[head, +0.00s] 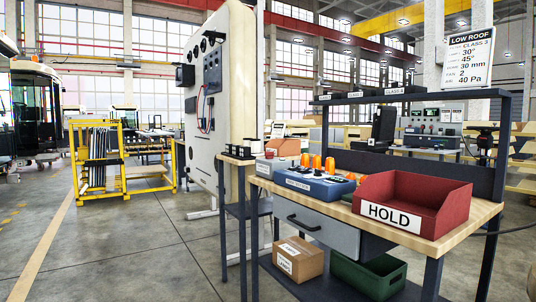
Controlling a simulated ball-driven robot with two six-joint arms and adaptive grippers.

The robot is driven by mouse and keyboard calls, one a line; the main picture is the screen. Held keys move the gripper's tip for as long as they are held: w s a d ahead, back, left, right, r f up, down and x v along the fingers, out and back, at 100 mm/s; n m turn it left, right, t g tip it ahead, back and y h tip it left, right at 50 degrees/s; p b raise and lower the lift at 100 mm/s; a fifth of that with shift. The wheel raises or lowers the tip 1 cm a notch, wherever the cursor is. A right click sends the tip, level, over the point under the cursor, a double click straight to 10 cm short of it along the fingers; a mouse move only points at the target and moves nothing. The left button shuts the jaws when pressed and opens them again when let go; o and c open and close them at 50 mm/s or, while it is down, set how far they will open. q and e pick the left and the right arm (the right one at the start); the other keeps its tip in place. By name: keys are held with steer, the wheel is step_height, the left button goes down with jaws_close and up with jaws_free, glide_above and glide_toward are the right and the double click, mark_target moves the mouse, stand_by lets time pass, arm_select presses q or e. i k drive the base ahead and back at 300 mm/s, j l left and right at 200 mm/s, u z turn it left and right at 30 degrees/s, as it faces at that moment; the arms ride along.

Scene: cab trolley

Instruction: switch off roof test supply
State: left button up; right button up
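Neither of my grippers shows in the head view. I cannot read any label naming the roof test supply. A grey control unit (432,120) with small dials and coloured spots stands on a bench behind the workbench, at the right; its switch positions are too small to tell. A cream panel (222,85) with black knobs, a grey box and wires stands upright left of the workbench. A blue tray (312,184) with orange-capped items lies on the workbench (456,218); its label is unreadable. A sign reading LOW ROOF CLASS 3 (470,58) stands on the top shelf.
A red HOLD bin (412,202) sits at the workbench's right front. A cardboard box (299,259) and a green crate (368,275) are on its lower shelf. A yellow rack (97,160) stands at the left. The floor (130,245) in front is clear.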

mark_target(269, 155)
steer(key=i+l+u, duration=0.1)
steer(key=i+l, duration=0.2)
steer(key=i, duration=0.2)
steer(key=i+j+u, duration=0.1)
steer(key=i+j, duration=0.2)
steer(key=i, duration=0.2)
steer(key=i+j, duration=0.2)
steer(key=i, duration=0.3)
steer(key=i+j+u, duration=0.15)
steer(key=i, duration=0.35)
steer(key=i+j, duration=0.3)
steer(key=i, duration=0.25)
steer(key=u, duration=0.05)
